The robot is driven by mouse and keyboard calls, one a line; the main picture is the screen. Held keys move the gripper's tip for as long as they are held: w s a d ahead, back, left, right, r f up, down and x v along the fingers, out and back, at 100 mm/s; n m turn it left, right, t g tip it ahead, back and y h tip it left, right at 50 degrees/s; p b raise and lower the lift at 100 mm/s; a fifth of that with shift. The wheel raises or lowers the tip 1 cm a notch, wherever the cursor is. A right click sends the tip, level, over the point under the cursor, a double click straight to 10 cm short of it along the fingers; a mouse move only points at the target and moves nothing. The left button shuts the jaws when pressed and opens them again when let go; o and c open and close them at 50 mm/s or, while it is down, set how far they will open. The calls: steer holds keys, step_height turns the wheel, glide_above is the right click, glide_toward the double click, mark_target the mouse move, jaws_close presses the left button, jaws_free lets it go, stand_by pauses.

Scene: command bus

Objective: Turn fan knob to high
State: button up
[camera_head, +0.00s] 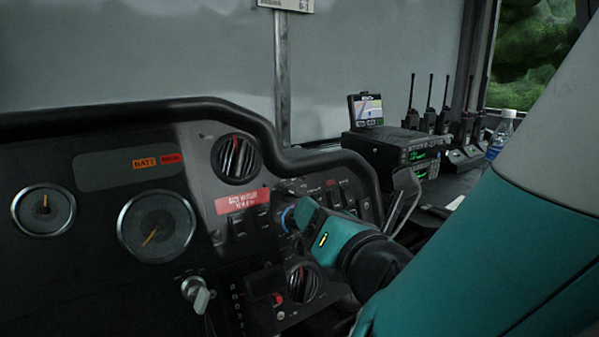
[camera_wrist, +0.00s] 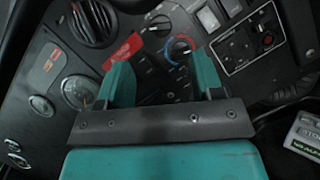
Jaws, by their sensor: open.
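In the wrist view a round dark knob with a red and blue ring (camera_wrist: 180,50) sits on the dash, between my fingers and nearer the right one. A second small round knob (camera_wrist: 159,23) lies beyond it. I cannot tell for certain from their markings which one is the fan knob. In the head view the ringed knob (camera_head: 286,220) is partly hidden by my gripper (camera_head: 306,213). My gripper also shows in the wrist view (camera_wrist: 161,62), with its two teal fingers spread apart and nothing held between them. Whether a finger touches the panel is unclear.
Round vents (camera_head: 235,158) and gauges (camera_head: 157,226) are on the dash left of my gripper. A red label (camera_head: 242,201) and rocker switches are beside it. A key (camera_head: 197,293) sticks out lower left. A radio unit (camera_head: 398,155), several handheld radios and a bottle (camera_head: 499,137) stand right.

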mark_target(296, 192)
steer(key=p+x, duration=0.5)
steer(key=x, duration=0.3)
steer(key=shift+w, duration=0.2)
steer(key=shift+w+a+f, duration=0.1)
steer(key=shift+w+a, duration=0.15)
steer(key=shift+w, duration=0.15)
steer(key=c, duration=0.9)
